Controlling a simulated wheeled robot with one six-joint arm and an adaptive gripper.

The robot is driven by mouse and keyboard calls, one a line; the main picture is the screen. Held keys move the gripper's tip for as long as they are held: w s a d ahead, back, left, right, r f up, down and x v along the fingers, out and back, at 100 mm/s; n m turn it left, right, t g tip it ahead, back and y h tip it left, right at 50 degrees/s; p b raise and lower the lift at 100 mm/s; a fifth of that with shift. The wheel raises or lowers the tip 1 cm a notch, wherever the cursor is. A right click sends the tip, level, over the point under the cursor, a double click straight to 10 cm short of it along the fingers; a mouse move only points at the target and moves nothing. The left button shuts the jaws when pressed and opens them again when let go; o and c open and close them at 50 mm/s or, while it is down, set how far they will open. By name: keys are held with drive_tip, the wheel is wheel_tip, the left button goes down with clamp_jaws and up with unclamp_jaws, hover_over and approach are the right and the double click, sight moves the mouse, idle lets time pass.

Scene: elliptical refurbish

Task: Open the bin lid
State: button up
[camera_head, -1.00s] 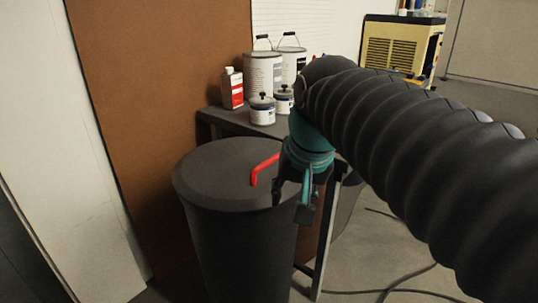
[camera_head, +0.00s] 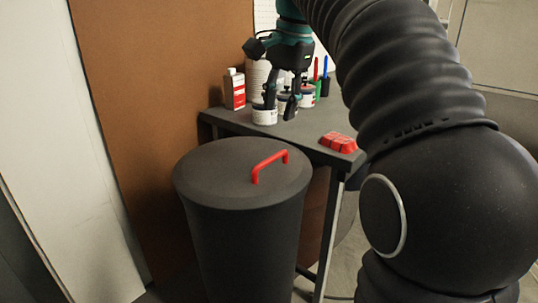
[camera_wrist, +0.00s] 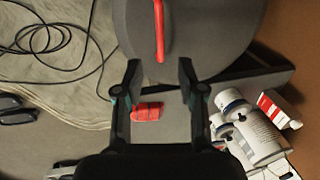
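The dark grey bin (camera_head: 245,240) stands on the floor, its round lid (camera_head: 215,172) lying flat on top. A red bar handle (camera_head: 268,164) stands on the lid. In the wrist view, the lid (camera_wrist: 215,30) and its red handle (camera_wrist: 159,30) are at the top, beyond the fingertips. My gripper (camera_head: 281,115) is raised above the bench behind the bin, pointing down. In the wrist view my gripper (camera_wrist: 158,68) is open, with nothing between its fingers. It is apart from the handle.
A dark bench (camera_head: 230,118) stands behind the bin. It holds a red block (camera_head: 338,141), a red-and-white bottle (camera_head: 235,88), small white tins (camera_head: 264,114) and larger cans (camera_wrist: 257,138). Black cable (camera_wrist: 50,40) lies on the floor. A brown panel (camera_head: 150,110) is close behind the bin.

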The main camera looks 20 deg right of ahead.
sight(270, 158)
drive_tip(key=f+b, duration=0.1)
drive_tip(key=f, duration=0.2)
drive_tip(key=w+a+f+b, duration=0.1)
drive_tip(key=f, duration=0.3)
drive_tip(key=f+b, duration=0.1)
drive_tip(key=f, duration=0.3)
drive_tip(key=shift+w+a+f, duration=0.2)
drive_tip(key=shift+w+f, duration=0.05)
drive_tip(key=shift+w, duration=0.15)
clamp_jaws()
